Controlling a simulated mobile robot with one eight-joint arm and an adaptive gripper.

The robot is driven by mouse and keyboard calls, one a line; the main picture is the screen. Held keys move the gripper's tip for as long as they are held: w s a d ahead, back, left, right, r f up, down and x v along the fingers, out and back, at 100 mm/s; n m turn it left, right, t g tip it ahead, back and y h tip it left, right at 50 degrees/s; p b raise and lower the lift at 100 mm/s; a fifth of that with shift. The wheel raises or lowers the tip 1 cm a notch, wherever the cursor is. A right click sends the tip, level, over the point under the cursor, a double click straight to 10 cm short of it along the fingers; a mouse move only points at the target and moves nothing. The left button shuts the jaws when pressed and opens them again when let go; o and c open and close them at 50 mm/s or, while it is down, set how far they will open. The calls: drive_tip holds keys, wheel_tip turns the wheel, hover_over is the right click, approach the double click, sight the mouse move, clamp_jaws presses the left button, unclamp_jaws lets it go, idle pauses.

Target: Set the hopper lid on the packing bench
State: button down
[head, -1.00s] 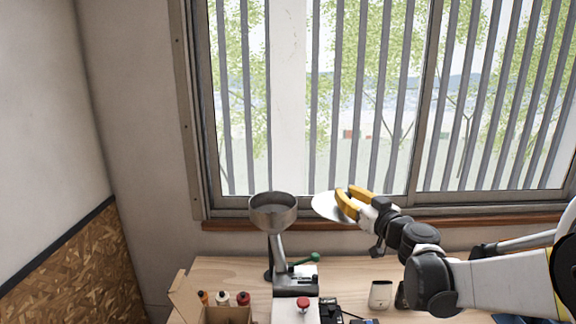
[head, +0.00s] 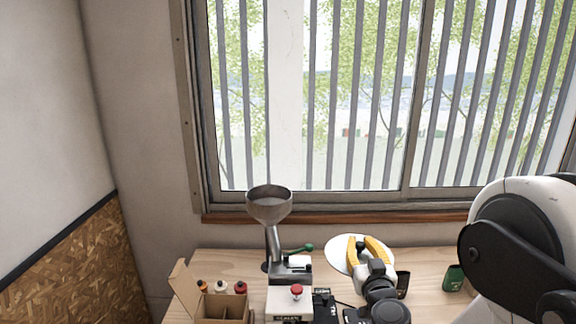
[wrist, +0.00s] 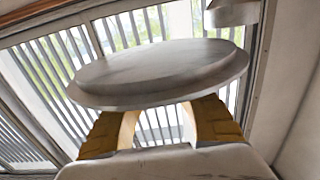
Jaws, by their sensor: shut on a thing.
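The hopper lid (head: 339,254) is a pale round disc at the back of the wooden packing bench (head: 222,264) in the head view. In the wrist view the lid (wrist: 160,72) fills the upper middle, with its broad grey disc just beyond the fingers. My gripper (head: 362,243) has yellow fingers and is shut on the lid near its middle; the grasped part is mostly hidden. The wrist view shows both fingers of my gripper (wrist: 160,118) under the disc's edge. I cannot tell whether the lid touches the bench or hangs just above it.
The open metal hopper (head: 270,204) stands on its machine left of the lid, with a green-knobbed lever (head: 308,247) between them. An open box with bottles (head: 222,306) and a red-button unit (head: 290,303) stand in front. A green container (head: 453,278) stands right.

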drive_tip(key=shift+s+d, duration=0.1)
wheel_tip(320, 180, down, 24)
drive_tip(key=b, duration=2.4)
drive_tip(key=shift+s, duration=0.15)
